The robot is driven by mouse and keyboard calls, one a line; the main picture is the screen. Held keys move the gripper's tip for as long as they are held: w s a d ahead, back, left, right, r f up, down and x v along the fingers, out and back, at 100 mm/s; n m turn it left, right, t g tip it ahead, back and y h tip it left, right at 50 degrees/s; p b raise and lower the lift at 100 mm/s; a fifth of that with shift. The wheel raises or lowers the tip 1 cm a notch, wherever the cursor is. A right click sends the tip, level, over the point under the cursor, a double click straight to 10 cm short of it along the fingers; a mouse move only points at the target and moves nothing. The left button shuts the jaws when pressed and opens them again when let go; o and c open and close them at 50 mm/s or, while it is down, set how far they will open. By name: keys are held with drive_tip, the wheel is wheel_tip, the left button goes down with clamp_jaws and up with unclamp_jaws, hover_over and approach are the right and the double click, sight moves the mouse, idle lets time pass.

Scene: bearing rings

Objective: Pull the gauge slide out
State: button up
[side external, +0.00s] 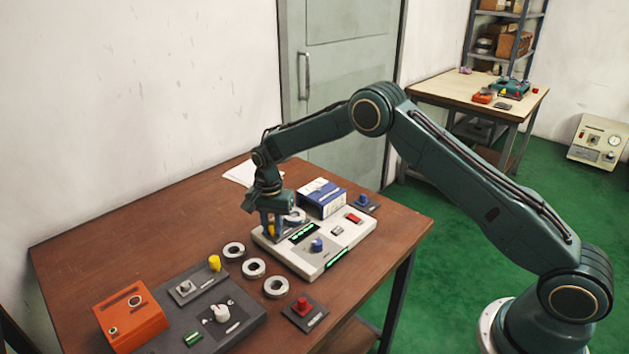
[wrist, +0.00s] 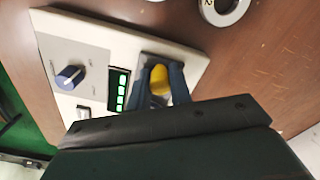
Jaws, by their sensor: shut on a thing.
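The white gauge box (side external: 290,262) lies on the brown table, with a blue knob, buttons and green lit displays on its top. The slide's yellow knob (side external: 271,230) stands on a dark plate at the gauge's left end. My gripper (side external: 271,224) points down over that end and is shut on the yellow knob. In the wrist view the yellow knob (wrist: 159,80) sits between the two fingers of my gripper (wrist: 160,86). The fingers hide part of the dark plate, so how far the slide is out is hard to tell.
Several bearing rings (side external: 253,267) lie in front of the gauge. A blue and white box (side external: 321,199) stands behind it. A grey panel (side external: 245,316) with an orange box (side external: 131,314) and a red-knobbed block (side external: 304,310) lie nearer. The table's left side is clear.

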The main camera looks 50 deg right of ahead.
drive_tip(key=shift+a, duration=0.8)
drive_tip(key=shift+o, duration=0.2)
drive_tip(key=shift+a+r, duration=0.1)
drive_tip(key=shift+a, duration=0.3)
drive_tip(key=o, duration=0.6)
drive_tip(key=shift+o, duration=0.2)
drive_tip(key=shift+d, duration=0.1)
